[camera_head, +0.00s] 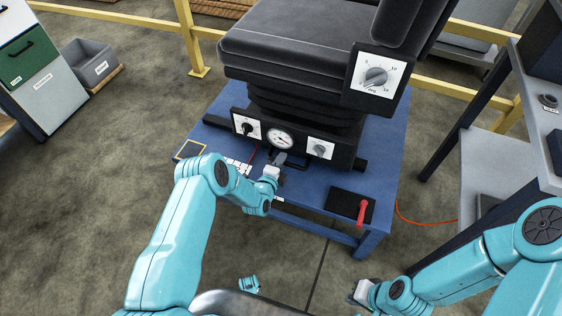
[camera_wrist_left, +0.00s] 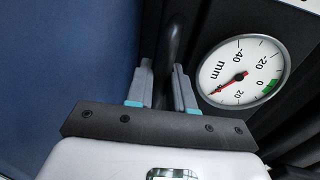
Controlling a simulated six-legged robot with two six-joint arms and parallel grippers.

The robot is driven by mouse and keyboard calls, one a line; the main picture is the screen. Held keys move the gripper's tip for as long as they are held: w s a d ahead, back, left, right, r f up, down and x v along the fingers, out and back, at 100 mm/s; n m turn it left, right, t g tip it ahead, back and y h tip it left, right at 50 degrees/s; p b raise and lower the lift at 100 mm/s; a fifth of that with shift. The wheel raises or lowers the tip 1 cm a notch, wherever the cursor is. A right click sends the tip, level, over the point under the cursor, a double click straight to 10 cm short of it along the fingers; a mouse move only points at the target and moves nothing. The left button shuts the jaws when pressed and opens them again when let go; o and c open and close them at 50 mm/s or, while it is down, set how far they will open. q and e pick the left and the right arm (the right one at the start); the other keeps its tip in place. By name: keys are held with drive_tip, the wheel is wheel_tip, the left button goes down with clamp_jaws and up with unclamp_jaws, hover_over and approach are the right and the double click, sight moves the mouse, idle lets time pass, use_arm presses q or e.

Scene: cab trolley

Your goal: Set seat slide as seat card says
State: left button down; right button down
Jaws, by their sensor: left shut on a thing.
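The dark seat (camera_head: 300,50) stands on a blue platform (camera_head: 225,130). A round dial gauge (camera_head: 281,139) sits on its base; in the left wrist view the gauge (camera_wrist_left: 242,72) reads in mm, with a green band near 0. Its red needle's long end points lower left, beyond the 20 mark. My left gripper (camera_head: 279,162) is at the front of the base below the gauge; in the wrist view its fingers (camera_wrist_left: 160,85) are shut on a dark bar (camera_wrist_left: 173,45). A small white card (camera_head: 239,165) lies left of the gripper, its text unreadable. My right gripper (camera_head: 360,292) is low, away from the seat.
Knobs flank the gauge: a black one (camera_head: 247,129) and a grey one (camera_head: 320,149). A larger dial (camera_head: 376,76) is on the seat's side. A grey shelf (camera_head: 490,170) stands at right.

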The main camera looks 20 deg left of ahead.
use_arm(q)
drive_tip(key=a+b, duration=0.4)
drive_tip(key=a, duration=0.8)
drive_tip(key=shift+w+a+b, duration=0.1)
drive_tip(key=shift+w+b, duration=0.1)
drive_tip(key=shift+b, duration=0.1)
drive_tip(key=c, duration=1.2)
unclamp_jaws()
drive_tip(key=shift+o, duration=0.2)
drive_tip(key=shift+s, duration=0.1)
drive_tip(key=shift+s+r+p, duration=0.2)
drive_tip(key=shift+s+p, duration=0.15)
drive_tip(key=p+v, duration=0.4)
drive_tip(key=v, duration=1.1)
drive_tip(key=shift+s, duration=0.2)
